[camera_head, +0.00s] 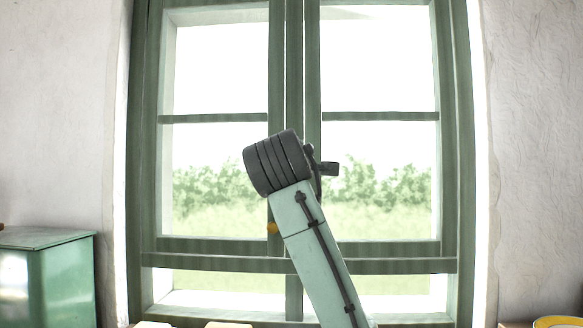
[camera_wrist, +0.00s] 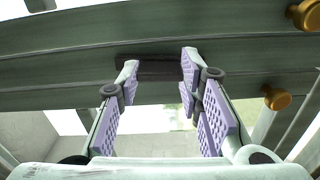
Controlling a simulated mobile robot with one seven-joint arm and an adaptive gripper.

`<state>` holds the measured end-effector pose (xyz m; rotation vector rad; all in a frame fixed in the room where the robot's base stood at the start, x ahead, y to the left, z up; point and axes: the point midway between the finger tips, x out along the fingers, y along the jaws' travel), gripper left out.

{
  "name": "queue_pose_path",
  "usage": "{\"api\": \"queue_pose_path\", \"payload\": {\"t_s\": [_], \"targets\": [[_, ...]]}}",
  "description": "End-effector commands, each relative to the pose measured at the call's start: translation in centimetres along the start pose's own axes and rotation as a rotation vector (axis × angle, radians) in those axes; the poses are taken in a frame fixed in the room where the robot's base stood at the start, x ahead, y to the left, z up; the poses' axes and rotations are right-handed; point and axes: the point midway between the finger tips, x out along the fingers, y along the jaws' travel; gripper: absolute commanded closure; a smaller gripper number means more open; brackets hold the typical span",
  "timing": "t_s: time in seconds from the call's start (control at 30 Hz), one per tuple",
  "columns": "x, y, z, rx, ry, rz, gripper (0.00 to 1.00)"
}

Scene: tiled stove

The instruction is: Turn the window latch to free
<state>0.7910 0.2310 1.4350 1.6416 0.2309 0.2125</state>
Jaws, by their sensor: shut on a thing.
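The window latch (camera_wrist: 152,68) shows in the wrist view as a dark bar on the green window frame, lying roughly along the frame's long bars. My gripper (camera_wrist: 160,63) has its two purple-padded fingers on either side of this bar, with the tips at its ends, shut on it. The fingers stand well apart. The tips cover the bar's ends in part. In the head view my arm stands in front of the middle of the green window (camera_head: 295,80) and hides the latch.
Two brass knobs, one upper (camera_wrist: 305,14) and one lower (camera_wrist: 277,98), stick out right of the fingers in the wrist view. A green box (camera_head: 50,275) stands at the lower left. A yellow round thing (camera_head: 557,321) is at the lower right edge.

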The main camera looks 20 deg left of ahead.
Motion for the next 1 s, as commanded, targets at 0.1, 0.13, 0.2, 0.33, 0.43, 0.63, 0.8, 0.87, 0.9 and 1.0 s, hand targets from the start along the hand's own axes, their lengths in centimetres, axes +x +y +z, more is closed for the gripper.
{"api": "queue_pose_path", "payload": {"t_s": [0.1, 0.13, 0.2, 0.33, 0.43, 0.63, 0.8, 0.87, 0.9, 1.0], "targets": [[-0.03, -0.07, -0.02, -0.047, 0.0, -0.001, 0.95], [-0.03, -0.08, -0.03, -0.056, 0.0, -0.001, 0.95], [-0.03, -0.09, -0.04, -0.074, 0.0, -0.001, 0.95], [-0.03, -0.1, -0.04, -0.093, 0.001, -0.001, 0.95], [-0.02, -0.11, -0.05, -0.099, 0.001, -0.001, 0.95], [-0.02, -0.11, -0.07, -0.1, 0.001, -0.001, 0.95], [-0.02, -0.12, -0.07, -0.1, 0.001, -0.002, 0.65], [-0.02, -0.12, -0.07, -0.1, 0.001, -0.002, 0.61], [-0.02, -0.11, -0.06, -0.099, 0.001, -0.001, 0.58], [-0.01, -0.09, -0.05, -0.099, 0.001, -0.001, 0.52]]}}
